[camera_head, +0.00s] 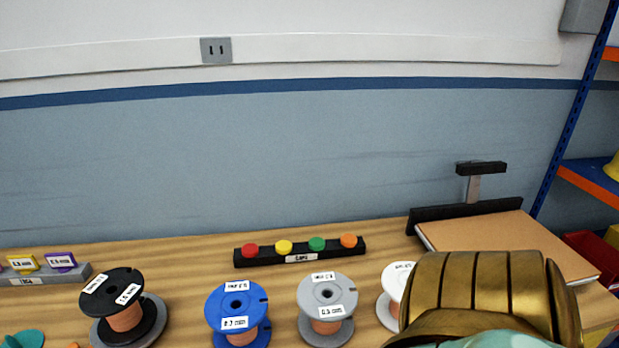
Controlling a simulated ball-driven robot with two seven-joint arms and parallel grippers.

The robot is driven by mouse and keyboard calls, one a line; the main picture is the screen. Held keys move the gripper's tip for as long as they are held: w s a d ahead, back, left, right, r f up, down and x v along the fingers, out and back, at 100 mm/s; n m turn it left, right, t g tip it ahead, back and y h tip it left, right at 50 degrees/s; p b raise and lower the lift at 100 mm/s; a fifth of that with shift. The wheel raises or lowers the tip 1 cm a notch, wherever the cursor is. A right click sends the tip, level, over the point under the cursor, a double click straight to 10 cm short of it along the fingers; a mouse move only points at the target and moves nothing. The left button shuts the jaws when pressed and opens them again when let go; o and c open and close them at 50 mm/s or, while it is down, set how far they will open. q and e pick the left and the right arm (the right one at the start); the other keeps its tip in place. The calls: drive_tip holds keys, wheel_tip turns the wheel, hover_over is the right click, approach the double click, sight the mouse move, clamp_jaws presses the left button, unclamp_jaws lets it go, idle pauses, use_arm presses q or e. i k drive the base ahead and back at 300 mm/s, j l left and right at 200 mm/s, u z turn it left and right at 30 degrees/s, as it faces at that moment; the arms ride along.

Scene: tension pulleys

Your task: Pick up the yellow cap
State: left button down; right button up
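The yellow cap (284,247) is a small round piece sitting in a long black rack (268,261) on the wooden table. It stands between a red cap (250,250) on its left and a green cap (316,244) on its right. An orange cap (348,240) is at the rack's right end. Nothing covers the yellow cap. Neither gripper shows in the head view. A gold ribbed part with a pale teal piece below it, which looks like my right arm, fills the lower right.
A black spool (126,308), blue spool (238,312), grey spool (328,306) and partly hidden white spool (394,287) stand in front of the rack. A board (510,243) lies at right. A grey tag block (42,278) is far left. The wall is behind.

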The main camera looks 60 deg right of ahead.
sight(284, 246)
drive_tip(key=k+z, duration=0.15)
drive_tip(key=z, duration=1.55)
